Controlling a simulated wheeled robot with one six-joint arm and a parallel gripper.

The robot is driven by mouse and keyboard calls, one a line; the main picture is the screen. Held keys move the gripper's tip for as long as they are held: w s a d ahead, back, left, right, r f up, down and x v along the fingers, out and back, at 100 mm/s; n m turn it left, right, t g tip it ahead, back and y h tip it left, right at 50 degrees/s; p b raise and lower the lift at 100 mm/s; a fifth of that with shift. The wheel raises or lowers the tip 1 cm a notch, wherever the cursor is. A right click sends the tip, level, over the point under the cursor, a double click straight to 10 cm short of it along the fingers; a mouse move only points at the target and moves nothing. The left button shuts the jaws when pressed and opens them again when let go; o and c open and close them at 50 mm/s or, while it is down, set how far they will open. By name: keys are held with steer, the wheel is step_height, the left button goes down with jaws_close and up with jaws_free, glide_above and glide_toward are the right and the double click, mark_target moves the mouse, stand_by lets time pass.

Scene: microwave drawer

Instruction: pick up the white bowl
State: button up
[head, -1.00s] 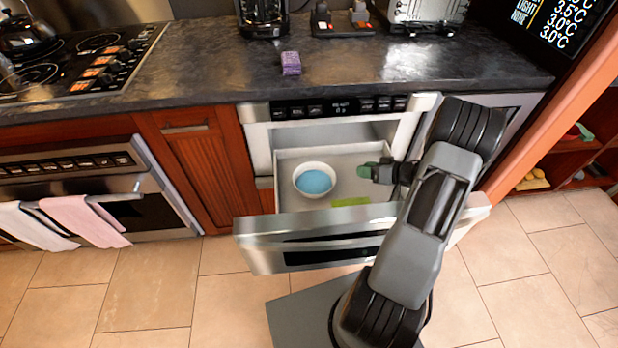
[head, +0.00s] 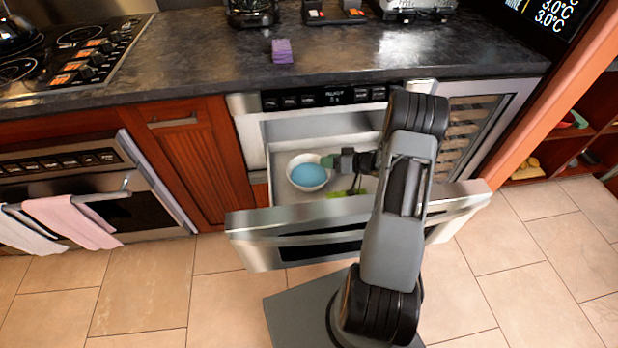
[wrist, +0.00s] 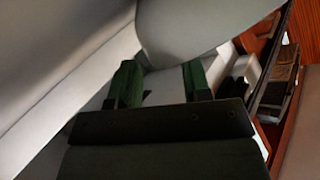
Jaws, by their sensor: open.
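The white bowl (head: 296,172) sits upright in the open microwave drawer (head: 345,228), with a light blue round thing (head: 309,174) inside it. My gripper (head: 328,161) is at the bowl's right rim, with its green fingertips very close to it. In the wrist view, the two green fingers of my gripper (wrist: 160,84) are spread apart, and the bowl's pale curved wall (wrist: 190,25) is just ahead of and partly between them. I cannot tell whether a finger touches the rim.
A green flat item (head: 345,193) lies in the drawer near its front wall. The dark countertop (head: 200,60) runs above, with a purple item (head: 282,51) on it. The oven (head: 85,180) with towels is at left. The floor in front is clear.

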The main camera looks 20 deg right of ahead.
steer(key=shift+x, duration=1.25)
steer(key=shift+r, duration=0.1)
steer(key=shift+s, duration=0.1)
jaws_close()
